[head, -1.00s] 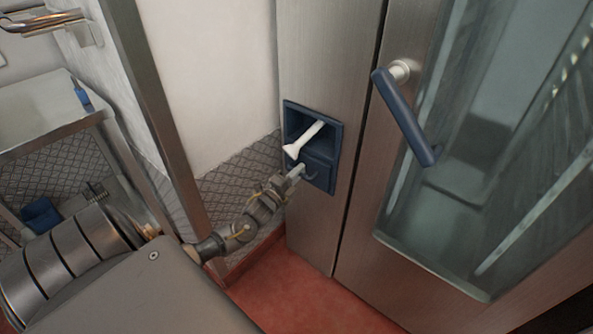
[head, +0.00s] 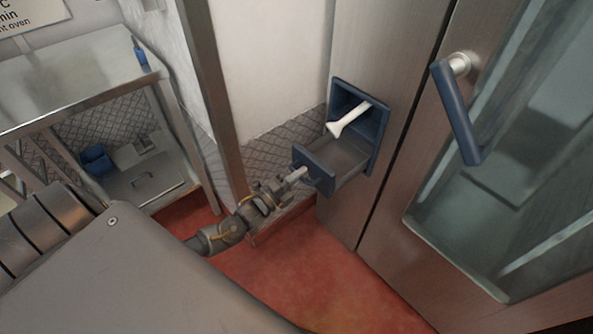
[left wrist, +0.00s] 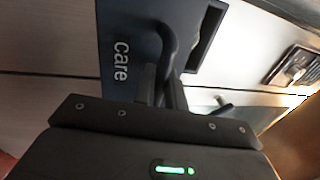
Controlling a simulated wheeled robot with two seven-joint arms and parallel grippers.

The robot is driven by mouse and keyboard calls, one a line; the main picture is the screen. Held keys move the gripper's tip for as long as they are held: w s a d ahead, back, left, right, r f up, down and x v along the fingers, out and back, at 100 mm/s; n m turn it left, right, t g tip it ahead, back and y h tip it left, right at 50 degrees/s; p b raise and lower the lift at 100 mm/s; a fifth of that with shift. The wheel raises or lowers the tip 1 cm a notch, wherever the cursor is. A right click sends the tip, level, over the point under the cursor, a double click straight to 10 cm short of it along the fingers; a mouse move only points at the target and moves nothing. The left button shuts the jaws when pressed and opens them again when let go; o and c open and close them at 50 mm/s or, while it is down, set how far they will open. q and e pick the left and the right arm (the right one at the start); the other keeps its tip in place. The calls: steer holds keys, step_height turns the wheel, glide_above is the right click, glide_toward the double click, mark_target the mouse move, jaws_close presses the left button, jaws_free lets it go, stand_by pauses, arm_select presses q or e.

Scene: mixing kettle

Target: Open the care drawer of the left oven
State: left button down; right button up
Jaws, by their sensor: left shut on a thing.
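The care drawer (head: 314,168) has a dark blue front and stands pulled out of the oven's panel, with its grey tray (head: 340,155) showing behind the front. My left gripper (head: 298,175) is at the outer face of that front, shut on the drawer's handle. In the left wrist view the drawer front (left wrist: 128,50) carries the word "care", and its dark curved handle (left wrist: 168,50) runs down between my fingers (left wrist: 160,88). The left oven (head: 390,60) is the steel cabinet behind it. My right gripper is not in view.
A white nozzle-like piece (head: 350,118) sits in the blue recess (head: 377,115) above the drawer. The oven door's blue handle (head: 458,115) is to the right. A steel table (head: 75,95) and an upright post (head: 212,90) stand left. Red floor (head: 300,265) lies open below.

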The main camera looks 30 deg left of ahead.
arm_select(q)
steer(key=c, duration=1.5)
jaws_free()
steer(key=shift+c, duration=0.2)
steer(key=v, duration=1.1)
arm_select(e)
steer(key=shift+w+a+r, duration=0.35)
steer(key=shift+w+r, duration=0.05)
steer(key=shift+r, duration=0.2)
arm_select(q)
steer(key=shift+w, duration=0.1)
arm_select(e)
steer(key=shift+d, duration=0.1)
